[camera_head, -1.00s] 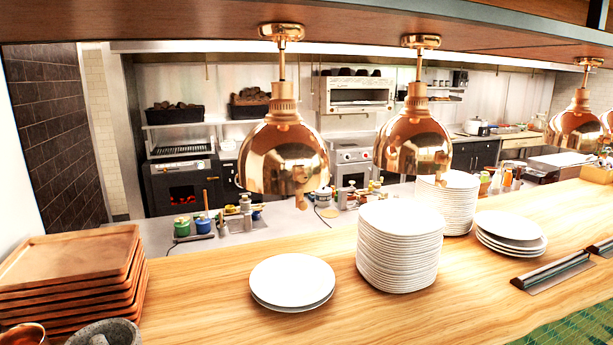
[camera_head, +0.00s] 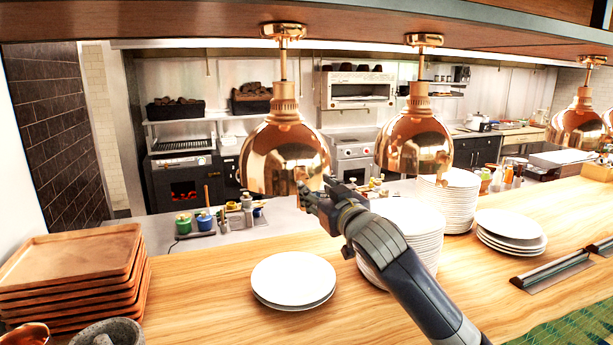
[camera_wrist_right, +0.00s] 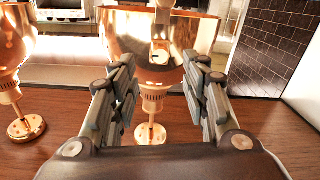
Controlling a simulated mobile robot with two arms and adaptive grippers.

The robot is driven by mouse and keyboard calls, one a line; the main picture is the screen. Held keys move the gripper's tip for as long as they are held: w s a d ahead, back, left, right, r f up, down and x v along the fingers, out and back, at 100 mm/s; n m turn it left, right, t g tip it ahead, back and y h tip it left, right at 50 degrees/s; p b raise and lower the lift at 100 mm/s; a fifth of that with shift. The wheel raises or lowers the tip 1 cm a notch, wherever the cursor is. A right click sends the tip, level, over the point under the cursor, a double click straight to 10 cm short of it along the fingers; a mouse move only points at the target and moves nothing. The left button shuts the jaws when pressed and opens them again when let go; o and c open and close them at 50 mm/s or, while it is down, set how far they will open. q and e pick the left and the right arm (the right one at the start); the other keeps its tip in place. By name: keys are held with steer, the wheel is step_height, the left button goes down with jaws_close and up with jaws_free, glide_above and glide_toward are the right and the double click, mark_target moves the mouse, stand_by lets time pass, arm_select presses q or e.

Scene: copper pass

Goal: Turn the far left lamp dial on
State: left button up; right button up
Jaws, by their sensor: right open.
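The far left heat lamp (camera_head: 283,150) is a copper dome hanging from the shelf. In the right wrist view, which is upside down, its copper shade (camera_wrist_right: 128,28) fills the space beyond my fingers. A small pale dial (camera_wrist_right: 160,54) shows there on the shade's near side, between the fingertips and apart from them. My right gripper (camera_head: 307,194) is open and empty, just in front of the shade's lower rim. It hides the dial in the head view. I cannot tell the dial's setting. My left gripper is not in view.
A second copper lamp (camera_head: 414,145) hangs to the right, with more beyond. Below are a low plate stack (camera_head: 293,281), a tall plate stack (camera_head: 405,215) partly behind my right arm, and wooden trays (camera_head: 70,270). The air left of the lamp is clear.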

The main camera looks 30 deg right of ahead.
mark_target(304, 179)
steer(key=p+x, duration=0.2)
steer(key=x, duration=0.3)
steer(key=shift+w+r, duration=0.15)
steer(key=shift+w, duration=0.05)
steer(key=shift+p+x, duration=0.35)
steer(key=shift+x, duration=0.4)
steer(key=shift+f, duration=0.2)
jaws_close()
